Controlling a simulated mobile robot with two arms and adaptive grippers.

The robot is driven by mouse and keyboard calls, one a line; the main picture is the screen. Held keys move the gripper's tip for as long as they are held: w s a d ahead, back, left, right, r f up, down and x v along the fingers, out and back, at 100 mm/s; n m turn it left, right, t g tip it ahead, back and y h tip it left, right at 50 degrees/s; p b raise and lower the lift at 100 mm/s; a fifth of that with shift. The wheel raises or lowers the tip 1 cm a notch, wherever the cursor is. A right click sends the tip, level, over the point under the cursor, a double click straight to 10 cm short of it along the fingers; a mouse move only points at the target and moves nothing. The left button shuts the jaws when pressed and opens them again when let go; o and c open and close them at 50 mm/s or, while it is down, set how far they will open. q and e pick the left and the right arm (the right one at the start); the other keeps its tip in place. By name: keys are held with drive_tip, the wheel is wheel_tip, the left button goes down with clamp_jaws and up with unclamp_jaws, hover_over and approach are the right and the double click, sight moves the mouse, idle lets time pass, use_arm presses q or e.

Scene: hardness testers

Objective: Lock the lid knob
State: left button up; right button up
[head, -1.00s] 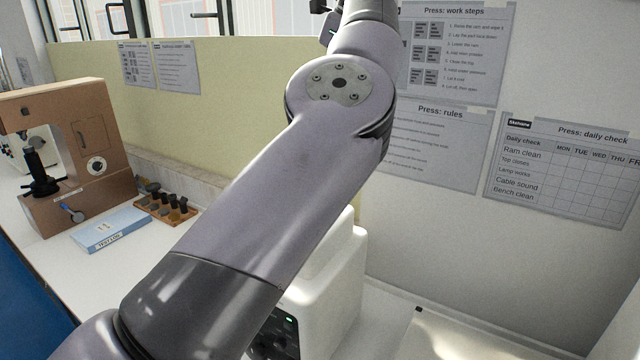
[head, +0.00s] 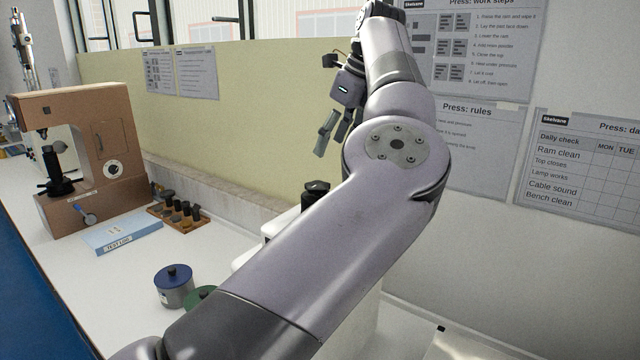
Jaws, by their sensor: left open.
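A white machine (head: 279,226) stands on the bench, largely hidden behind my left arm. A black knob (head: 316,190) shows on its top, just beside the arm; I take it for the lid knob. Whether it is locked cannot be told from here. My left gripper (head: 331,142) hangs above and slightly right of the knob in the picture, clear of it, fingers pointing down. It is open and empty. My right gripper is out of view.
A brown hardness tester (head: 84,150) stands at the left, with a blue test log (head: 122,232) and a wooden rack (head: 178,214) beside it. A blue-lidded pot (head: 174,285) and a green-lidded one (head: 201,297) stand near my arm. Posters cover the wall.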

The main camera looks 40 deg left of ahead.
sight(317, 184)
use_arm(q)
drive_tip(key=x, duration=0.9)
drive_tip(key=shift+w+a+f, duration=0.1)
drive_tip(key=shift+f, duration=0.2)
drive_tip(key=shift+c, duration=0.3)
drive_tip(key=c, duration=1.1)
